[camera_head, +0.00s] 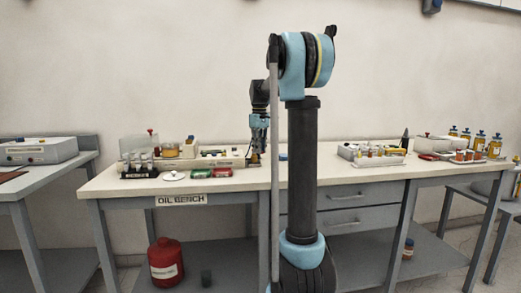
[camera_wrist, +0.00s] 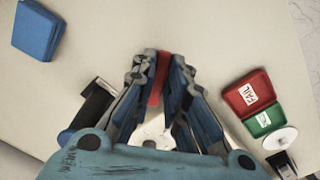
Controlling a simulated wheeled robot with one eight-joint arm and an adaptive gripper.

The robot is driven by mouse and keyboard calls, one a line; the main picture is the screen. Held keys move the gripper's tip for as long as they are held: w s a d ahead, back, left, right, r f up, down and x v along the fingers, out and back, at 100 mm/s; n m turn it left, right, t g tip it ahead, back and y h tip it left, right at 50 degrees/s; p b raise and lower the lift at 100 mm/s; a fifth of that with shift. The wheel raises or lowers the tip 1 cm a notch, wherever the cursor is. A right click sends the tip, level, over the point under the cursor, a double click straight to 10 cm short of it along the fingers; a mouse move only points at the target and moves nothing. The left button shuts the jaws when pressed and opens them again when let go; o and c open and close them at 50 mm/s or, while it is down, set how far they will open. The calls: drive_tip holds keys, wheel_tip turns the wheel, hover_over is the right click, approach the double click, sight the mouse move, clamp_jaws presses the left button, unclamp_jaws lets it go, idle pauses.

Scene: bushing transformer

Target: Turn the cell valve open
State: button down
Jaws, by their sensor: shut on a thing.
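My gripper (camera_wrist: 158,64) points down at the bench in the wrist view, with its two fingers closed on either side of a narrow red part. This red part (camera_wrist: 157,84) looks like the handle of the cell valve. Below it, between the fingers, a white body (camera_wrist: 152,128) shows in part; the fingers and palm hide the rest. In the head view my gripper (camera_head: 254,157) is low over the bench, at the right end of the pale equipment (camera_head: 225,160). The valve is too small to make out there.
Red (camera_wrist: 248,92) and green (camera_wrist: 264,119) trays lie right of my gripper, the red one marked FAIL. A black cylinder (camera_wrist: 92,103) is close on the left. A blue block (camera_wrist: 38,29) lies far left. The oil bench (camera_head: 330,172) has clear room at its middle.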

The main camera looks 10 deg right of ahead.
drive_tip(key=m, duration=0.1)
drive_tip(key=a+m, duration=0.1)
drive_tip(key=m, duration=0.1)
drive_tip(key=shift+s+m, duration=0.15)
drive_tip(key=shift+m, duration=0.15)
drive_tip(key=shift+s+a+m, duration=0.1)
drive_tip(key=shift+a+m, duration=0.15)
drive_tip(key=shift+m, duration=0.6)
drive_tip(key=shift+a+m, duration=0.25)
drive_tip(key=shift+m, duration=0.6)
drive_tip(key=c, duration=1.6)
unclamp_jaws()
drive_tip(key=shift+r, duration=0.1)
wheel_tip(320, 180, up, 12)
drive_tip(key=shift+f, duration=0.2)
